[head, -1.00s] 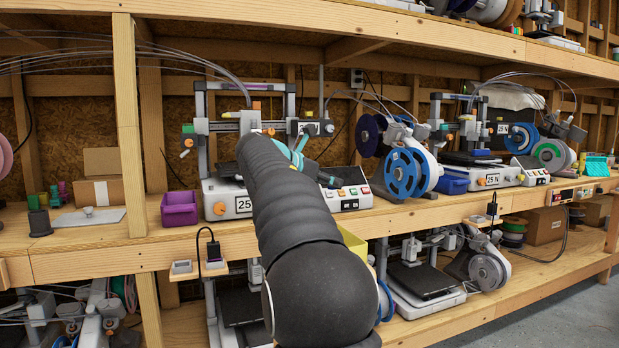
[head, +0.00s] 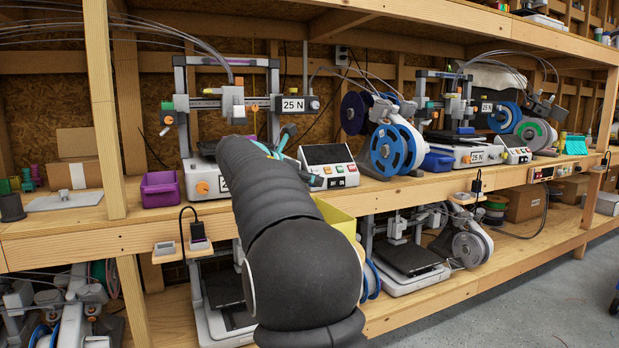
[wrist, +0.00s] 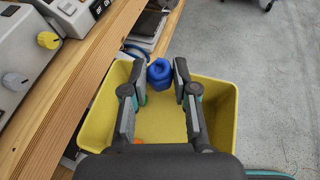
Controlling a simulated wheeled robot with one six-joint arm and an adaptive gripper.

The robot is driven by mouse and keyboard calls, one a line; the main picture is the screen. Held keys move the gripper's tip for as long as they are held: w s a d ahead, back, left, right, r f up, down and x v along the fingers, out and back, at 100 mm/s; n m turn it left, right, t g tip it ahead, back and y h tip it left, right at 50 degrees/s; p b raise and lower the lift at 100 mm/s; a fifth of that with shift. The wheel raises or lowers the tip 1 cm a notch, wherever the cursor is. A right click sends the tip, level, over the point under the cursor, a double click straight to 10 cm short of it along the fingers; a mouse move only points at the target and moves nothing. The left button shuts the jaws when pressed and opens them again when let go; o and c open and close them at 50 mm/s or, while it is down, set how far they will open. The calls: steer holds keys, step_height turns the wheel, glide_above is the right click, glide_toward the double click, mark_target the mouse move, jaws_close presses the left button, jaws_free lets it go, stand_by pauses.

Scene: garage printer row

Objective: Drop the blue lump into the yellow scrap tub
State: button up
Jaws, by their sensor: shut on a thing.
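The blue lump (wrist: 160,74) sits between the fingertips of my gripper (wrist: 158,80) in the wrist view, and my gripper is shut on it. The yellow scrap tub (wrist: 225,110) is below, with the lump over its far part, near the far rim. A small orange piece (wrist: 137,140) shows in the tub. In the head view, a yellow corner of the tub (head: 337,217) shows beside my arm at the shelf's front edge. The lump is hidden there, and my gripper is mostly hidden behind my arm.
The wooden shelf edge (wrist: 100,90) runs along the tub's left side. A printer (head: 202,180), a control box (head: 328,168) and a purple bin (head: 160,190) stand on the shelf. Blue spools (head: 392,150) stand farther right. Grey floor (wrist: 265,80) is open to the right.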

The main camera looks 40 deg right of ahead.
steer(key=o, duration=0.8)
steer(key=shift+o, duration=0.2)
steer(key=v, duration=1.2)
steer(key=shift+r, duration=0.15)
